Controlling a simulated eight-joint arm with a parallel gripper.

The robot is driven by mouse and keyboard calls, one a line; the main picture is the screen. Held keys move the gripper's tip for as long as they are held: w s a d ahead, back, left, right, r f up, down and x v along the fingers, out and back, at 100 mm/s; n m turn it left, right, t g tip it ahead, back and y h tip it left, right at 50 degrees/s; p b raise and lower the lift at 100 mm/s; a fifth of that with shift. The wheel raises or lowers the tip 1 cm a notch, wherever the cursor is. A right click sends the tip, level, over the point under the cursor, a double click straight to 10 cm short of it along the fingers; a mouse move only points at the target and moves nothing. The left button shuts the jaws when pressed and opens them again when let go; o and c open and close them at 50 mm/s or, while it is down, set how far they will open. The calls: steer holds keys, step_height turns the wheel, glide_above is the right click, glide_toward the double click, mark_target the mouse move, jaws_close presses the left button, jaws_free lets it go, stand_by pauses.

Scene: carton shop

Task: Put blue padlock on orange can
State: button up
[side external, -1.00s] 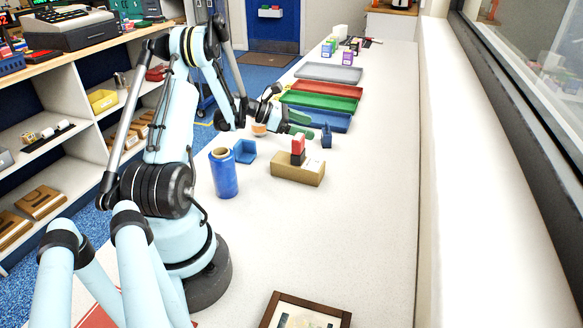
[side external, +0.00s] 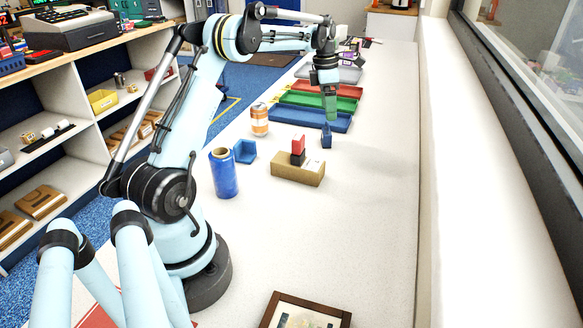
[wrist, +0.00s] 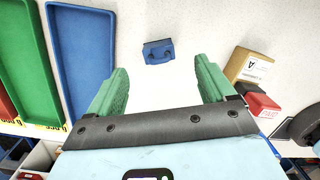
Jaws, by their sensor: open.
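The blue padlock (side external: 326,135) stands on the white counter near the blue tray. In the wrist view the padlock (wrist: 158,51) lies ahead of and between my two green fingers, apart from both. My gripper (side external: 330,108) points down above the padlock, open and empty; the wrist view shows its fingers (wrist: 160,85) spread wide. The orange can (side external: 259,120), orange and white, stands upright on the counter to the left of the padlock, with nothing on its top. The can is not visible in the wrist view.
A cardboard box (side external: 298,172) with a red and black stamp (side external: 298,147) on it stands in front of the padlock. A blue roll (side external: 223,175) and a blue open holder (side external: 245,151) are nearer the left edge. Blue (side external: 340,124), green and red trays lie behind.

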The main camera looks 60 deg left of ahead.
mark_target(327, 134)
step_height(327, 134, up, 2)
steer(key=shift+d+r+g+y, duration=0.1)
steer(key=shift+d+g+y, duration=0.05)
steer(key=shift+g+y, duration=0.2)
step_height(327, 134, down, 12)
steer(key=shift+r, duration=0.1)
steer(key=c, duration=1.4)
